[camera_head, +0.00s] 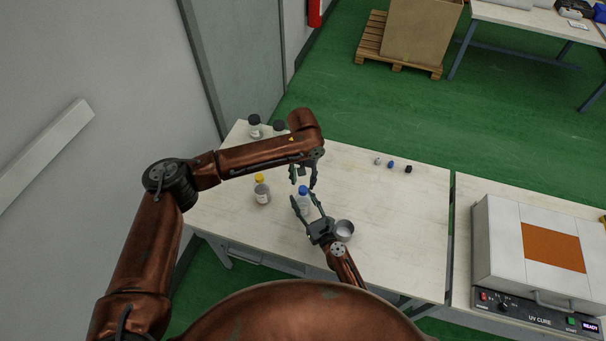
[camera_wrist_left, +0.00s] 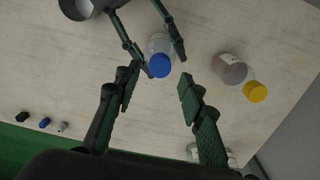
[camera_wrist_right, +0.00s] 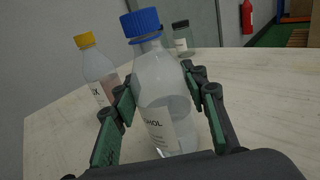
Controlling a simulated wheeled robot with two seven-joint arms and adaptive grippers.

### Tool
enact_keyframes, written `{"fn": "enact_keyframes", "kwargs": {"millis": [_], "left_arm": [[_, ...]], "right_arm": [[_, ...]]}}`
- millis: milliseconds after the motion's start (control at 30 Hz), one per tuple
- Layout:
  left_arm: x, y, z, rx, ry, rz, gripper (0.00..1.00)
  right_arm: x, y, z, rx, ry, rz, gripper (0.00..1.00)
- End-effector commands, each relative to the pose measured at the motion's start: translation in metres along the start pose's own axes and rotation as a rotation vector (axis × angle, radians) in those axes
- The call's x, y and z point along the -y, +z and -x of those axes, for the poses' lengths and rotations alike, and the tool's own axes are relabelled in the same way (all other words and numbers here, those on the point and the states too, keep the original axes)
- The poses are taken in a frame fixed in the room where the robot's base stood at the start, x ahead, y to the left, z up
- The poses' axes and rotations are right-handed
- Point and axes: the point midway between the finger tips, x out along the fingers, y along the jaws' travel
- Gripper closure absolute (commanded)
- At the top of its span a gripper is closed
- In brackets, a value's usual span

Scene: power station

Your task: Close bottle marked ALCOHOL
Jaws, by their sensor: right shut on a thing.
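The ALCOHOL bottle (camera_head: 304,204) is clear, stands upright on the table and has a blue cap (camera_wrist_right: 145,22) on its neck. In the right wrist view the bottle's label (camera_wrist_right: 160,130) partly shows, reading "OHOL". My right gripper (camera_wrist_right: 167,95) is shut on the bottle's body, one finger on each side. My left gripper (camera_head: 303,178) is open and empty above the blue cap, pointing down. In the left wrist view the blue cap (camera_wrist_left: 159,66) lies between and beyond the left fingers (camera_wrist_left: 158,78). I cannot tell how tightly the cap sits.
A yellow-capped bottle (camera_head: 262,190) stands left of the ALCOHOL bottle. Dark-capped bottles (camera_head: 255,127) are at the far left. A grey round cup (camera_head: 344,230) is beside my right gripper. Small grey, blue and black pieces (camera_head: 391,164) lie at the right rear. The table's right side is clear.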

Motion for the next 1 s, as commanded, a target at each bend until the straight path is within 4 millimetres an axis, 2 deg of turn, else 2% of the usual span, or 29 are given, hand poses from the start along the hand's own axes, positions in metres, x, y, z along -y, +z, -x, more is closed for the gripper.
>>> {"fn": "enact_keyframes", "kwargs": {"millis": [100,300,700,1000], "left_arm": [[0.0,0.0,-0.019,0.002,0.0,0.001,0.63],[0.0,0.0,-0.038,0.001,0.0,0.001,0.63],[0.0,0.0,-0.043,0.0,0.0,0.0,0.64],[0.0,0.0,-0.043,0.0,0.0,0.0,0.85]], "right_arm": [[0.0,0.0,0.0,0.0,0.0,0.0,1.0],[0.0,0.0,0.0,0.0,0.0,0.0,1.0],[0.0,0.0,0.0,-0.001,0.0,0.0,1.0],[0.0,0.0,0.0,0.0,0.0,0.0,1.0]]}}
